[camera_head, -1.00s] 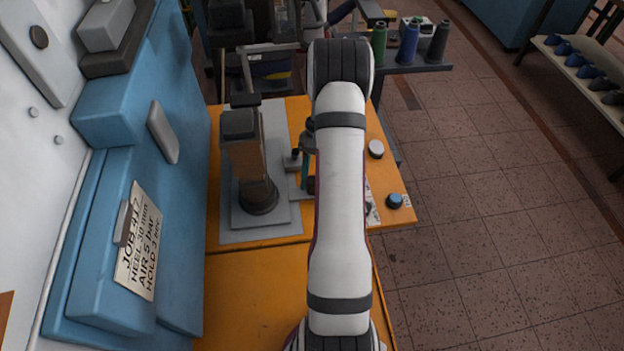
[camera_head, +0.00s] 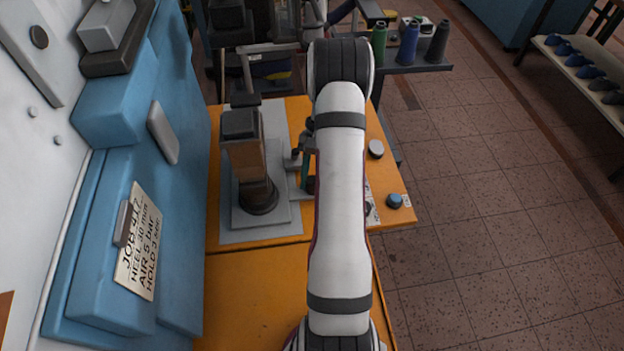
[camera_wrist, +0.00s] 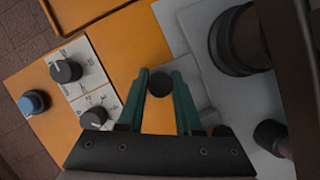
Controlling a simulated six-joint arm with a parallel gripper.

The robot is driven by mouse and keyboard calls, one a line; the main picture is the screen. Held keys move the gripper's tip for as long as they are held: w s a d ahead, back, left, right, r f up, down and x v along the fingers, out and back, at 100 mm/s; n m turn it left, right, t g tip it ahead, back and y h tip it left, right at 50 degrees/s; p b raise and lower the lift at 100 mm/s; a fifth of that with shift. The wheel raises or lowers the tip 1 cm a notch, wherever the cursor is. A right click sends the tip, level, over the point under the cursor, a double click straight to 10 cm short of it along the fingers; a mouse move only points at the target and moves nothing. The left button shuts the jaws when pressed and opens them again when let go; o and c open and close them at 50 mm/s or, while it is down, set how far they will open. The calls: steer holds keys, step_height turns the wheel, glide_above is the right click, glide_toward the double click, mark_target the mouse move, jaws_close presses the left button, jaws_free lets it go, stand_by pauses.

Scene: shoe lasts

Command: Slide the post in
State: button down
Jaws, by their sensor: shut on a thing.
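My gripper (camera_wrist: 160,86) has green fingers and is shut on a dark round piece (camera_wrist: 159,84), likely the post seen end-on, between the fingertips in the wrist view. The piece is over the light grey plate's edge and the orange bench; I cannot tell its height above them. In the head view, my gripper (camera_head: 305,172) shows in part at the left of my arm, which hides much of it. A brown upright column with a black top (camera_head: 246,158) stands in a dark round socket (camera_head: 258,196) left of my gripper. The socket also shows at upper right in the wrist view (camera_wrist: 232,40).
The grey plate (camera_head: 238,234) lies on the orange bench (camera_head: 255,285). A blue machine panel with a job card (camera_head: 139,241) borders the left. Thread spools (camera_head: 408,42) stand behind.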

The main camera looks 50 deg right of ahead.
steer(key=w+d, duration=0.6)
steer(key=shift+w+d, duration=0.25)
stand_by(0.3)
steer(key=c, duration=0.6)
jaws_free()
steer(key=v, duration=0.7)
steer(key=shift+r, duration=0.25)
